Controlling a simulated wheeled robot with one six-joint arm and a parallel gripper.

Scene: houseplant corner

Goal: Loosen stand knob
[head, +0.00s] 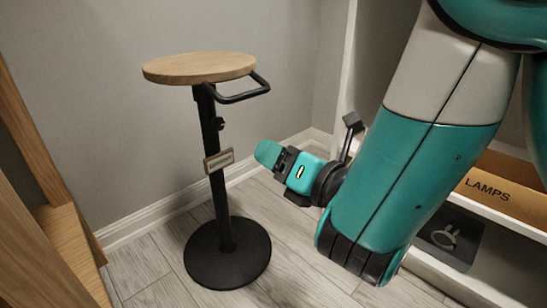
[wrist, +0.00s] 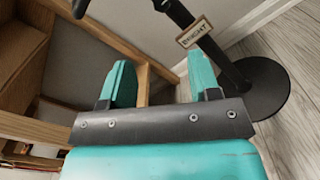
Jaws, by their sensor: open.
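The plant stand has a round wooden top (head: 200,67), a black post (head: 218,195) and a round black base (head: 228,255). A small black knob (head: 220,124) sits on the post's right side, below the top. My gripper (head: 266,152) is right of the post and a little lower than the knob, apart from both. In the wrist view my gripper (wrist: 160,82) has its two teal fingers spread with nothing between them. The post (wrist: 222,62) shows there beyond the right finger. A dark part at the top edge may be the knob; I cannot tell.
A black handle loop (head: 245,90) juts right from under the top. A label plate (head: 219,161) hangs on the post below the knob. Wooden furniture (head: 65,240) stands at left. A shelf at right holds a LAMPS box (head: 500,188) and a dark tray (head: 447,245).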

